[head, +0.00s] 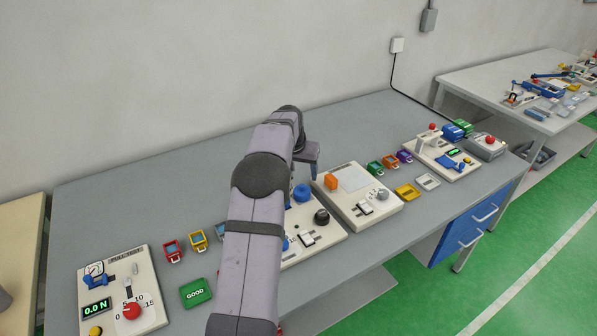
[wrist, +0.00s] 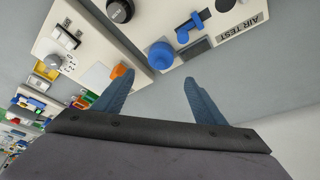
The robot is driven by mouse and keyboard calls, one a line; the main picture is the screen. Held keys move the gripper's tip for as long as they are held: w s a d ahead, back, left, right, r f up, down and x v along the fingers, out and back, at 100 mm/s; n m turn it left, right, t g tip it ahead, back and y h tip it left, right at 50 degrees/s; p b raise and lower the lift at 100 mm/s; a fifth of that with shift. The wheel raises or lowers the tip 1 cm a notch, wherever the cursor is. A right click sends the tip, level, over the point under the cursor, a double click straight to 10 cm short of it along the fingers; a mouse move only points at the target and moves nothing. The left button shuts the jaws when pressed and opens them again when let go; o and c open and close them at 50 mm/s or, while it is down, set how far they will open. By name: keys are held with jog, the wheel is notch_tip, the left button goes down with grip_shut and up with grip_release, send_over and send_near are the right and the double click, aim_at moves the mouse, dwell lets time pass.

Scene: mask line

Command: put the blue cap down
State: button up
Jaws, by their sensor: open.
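A round blue cap (head: 302,192) sits near the back edge of the air test panel (head: 325,232). In the wrist view the blue cap (wrist: 160,56) lies on that panel's corner, ahead of and between the fingertips, with nothing gripping it. My gripper (head: 311,171) is open. In the wrist view its two blue-grey fingers (wrist: 158,78) stand well apart, with bare grey table between them. In the head view my arm covers part of the air test panel and some of the table.
A panel with an orange block (head: 331,181) stands right of the air test panel. The pull test panel (head: 150,265) is at the far left. Small coloured trays (head: 406,191) lie to the right. The table's back strip (head: 215,165) is clear.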

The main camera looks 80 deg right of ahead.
jog(key=shift+v, duration=0.95)
jog(key=shift+w, duration=0.1)
jog(key=w+a+n+t+y, duration=0.1)
jog(key=w+a+n, duration=0.5)
jog(key=w+a, duration=1.35)
jog(key=w+a+n+y, duration=0.25)
jog(key=w+a, duration=0.35)
jog(key=a, duration=0.7)
jog(key=s+a+f+n, duration=0.1)
jog(key=a+n, duration=0.2)
jog(key=a, duration=0.7)
jog(key=s+a+f+n, duration=0.1)
jog(key=s+a+n, duration=0.1)
jog(key=a, duration=0.7)
jog(key=s+a+f+n+g, duration=0.1)
jog(key=s+a+f+n, duration=0.2)
jog(key=s+a, duration=0.6)
jog(key=shift+s+a+n+y, duration=0.15)
jog(key=shift+a+n+y, duration=0.3)
jog(key=shift+a+n, duration=0.55)
